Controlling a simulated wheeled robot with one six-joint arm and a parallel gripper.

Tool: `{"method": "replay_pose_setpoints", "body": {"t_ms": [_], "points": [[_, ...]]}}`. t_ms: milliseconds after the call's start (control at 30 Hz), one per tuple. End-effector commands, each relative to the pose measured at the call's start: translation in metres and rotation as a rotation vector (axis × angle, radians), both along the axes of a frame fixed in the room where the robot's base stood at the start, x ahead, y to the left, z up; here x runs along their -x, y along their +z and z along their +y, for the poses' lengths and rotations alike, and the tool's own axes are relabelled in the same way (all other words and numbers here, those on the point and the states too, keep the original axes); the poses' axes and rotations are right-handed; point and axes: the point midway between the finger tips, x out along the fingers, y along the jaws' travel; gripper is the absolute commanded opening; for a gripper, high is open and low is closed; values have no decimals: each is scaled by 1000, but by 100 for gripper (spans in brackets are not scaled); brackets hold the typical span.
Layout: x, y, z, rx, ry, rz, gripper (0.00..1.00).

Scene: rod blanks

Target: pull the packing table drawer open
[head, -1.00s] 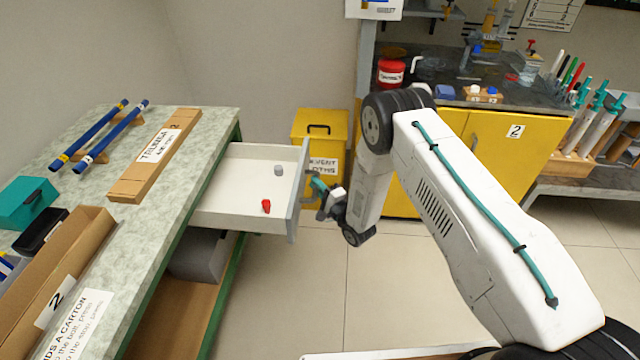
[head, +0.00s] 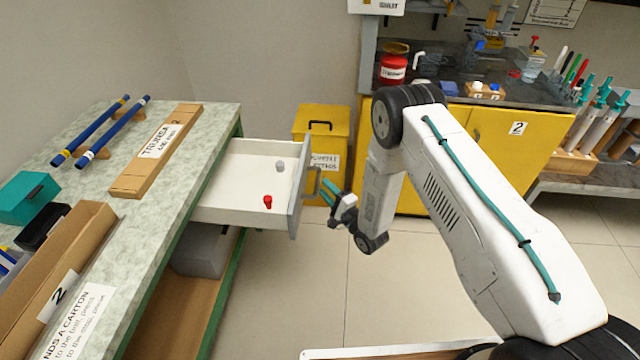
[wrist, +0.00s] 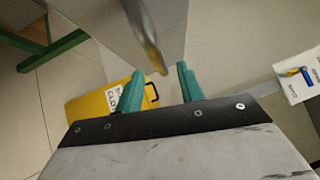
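The packing table drawer (head: 238,215) stands pulled out from the right side of the packing table (head: 225,120) in the head view. A grey part (head: 280,165) and a red part (head: 267,202) lie inside it. The drawer's grey front has a metal handle (head: 313,183), which also shows in the wrist view (wrist: 150,42). My gripper (head: 328,191) is just right of the handle, its teal fingers pointing at the drawer front. In the wrist view the two fingers (wrist: 165,85) are spread apart with nothing between them, and the handle lies beyond their tips.
A yellow bin (head: 320,135) stands behind the drawer. A yellow cabinet (head: 500,140) with a dark worktop is at the back right. Blue rods, a labelled wooden block and a carton lie on the packing table. The floor right of the drawer is clear.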

Motion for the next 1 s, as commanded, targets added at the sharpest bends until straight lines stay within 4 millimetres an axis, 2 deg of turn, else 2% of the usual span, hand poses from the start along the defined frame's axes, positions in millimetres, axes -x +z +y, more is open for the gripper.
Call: {"method": "replay_pose_setpoints", "body": {"t_ms": [100,267,833,933,1000], "points": [[14,-3,-11,1,-1,1,38],[24,-4,-18,0,-1,0,38],[25,-5,-18,25,-3,-13,38],[23,-26,-18,159,-12,16,38],[28,-55,-20,311,-12,79,38]]}}
